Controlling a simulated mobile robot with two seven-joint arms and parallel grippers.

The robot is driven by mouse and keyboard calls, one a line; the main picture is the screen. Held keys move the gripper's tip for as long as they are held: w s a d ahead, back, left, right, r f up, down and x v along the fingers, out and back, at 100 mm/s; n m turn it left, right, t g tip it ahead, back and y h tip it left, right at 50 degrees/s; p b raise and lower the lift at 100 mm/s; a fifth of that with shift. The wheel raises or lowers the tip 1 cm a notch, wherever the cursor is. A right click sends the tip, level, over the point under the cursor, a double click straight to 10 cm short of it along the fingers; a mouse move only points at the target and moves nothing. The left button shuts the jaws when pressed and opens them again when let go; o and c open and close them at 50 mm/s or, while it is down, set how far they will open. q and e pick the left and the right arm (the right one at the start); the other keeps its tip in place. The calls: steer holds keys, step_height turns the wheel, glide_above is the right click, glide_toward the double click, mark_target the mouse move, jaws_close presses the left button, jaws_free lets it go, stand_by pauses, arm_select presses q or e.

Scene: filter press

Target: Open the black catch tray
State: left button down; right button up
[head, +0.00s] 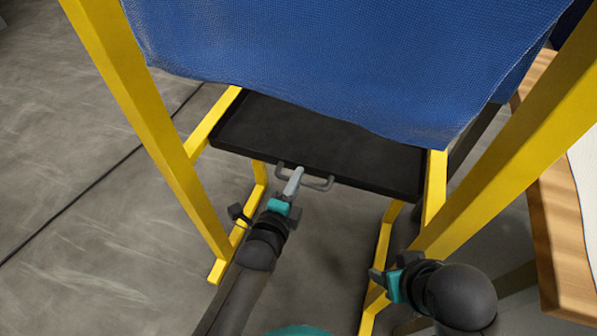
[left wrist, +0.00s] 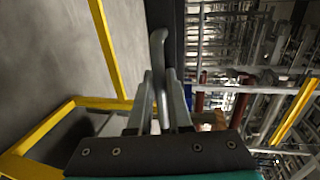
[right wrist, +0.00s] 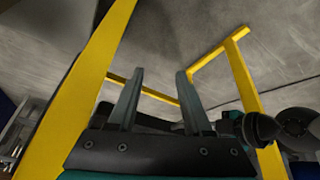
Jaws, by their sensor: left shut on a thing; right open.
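The black catch tray (head: 315,145) sits in the yellow frame beneath the blue cloth, with its front edge and part of its floor showing. A grey bar handle (head: 318,184) is on its front edge. My left gripper (head: 294,180) is shut on this handle near its left half. In the left wrist view the handle (left wrist: 158,50) stands between the two fingers. My right gripper (head: 378,279) is open and empty, low beside the right yellow leg, apart from the tray. Its two fingers stand spread in the right wrist view (right wrist: 158,92).
The blue cloth (head: 330,60) hangs over the back of the tray and hides it. Yellow frame posts (head: 150,120) stand on both sides. A wooden table (head: 560,220) is at the right edge.

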arm_select(q)
steer(key=f+p+v, duration=0.3)
steer(key=p+v, duration=0.4)
steer(key=v, duration=0.9)
steer(key=shift+s+f, duration=0.2)
steer(key=shift+s, duration=0.25)
arm_select(e)
steer(key=s+f+g, duration=0.1)
steer(key=s+f, duration=0.1)
steer(key=f, duration=0.5)
steer(key=s+d+f+g, duration=0.1)
steer(key=s+f, duration=0.1)
steer(key=f, duration=0.6)
steer(key=shift+f, duration=0.25)
arm_select(q)
steer(key=c, duration=0.8)
jaws_free()
steer(key=shift+a, duration=0.1)
steer(key=shift+c, duration=0.2)
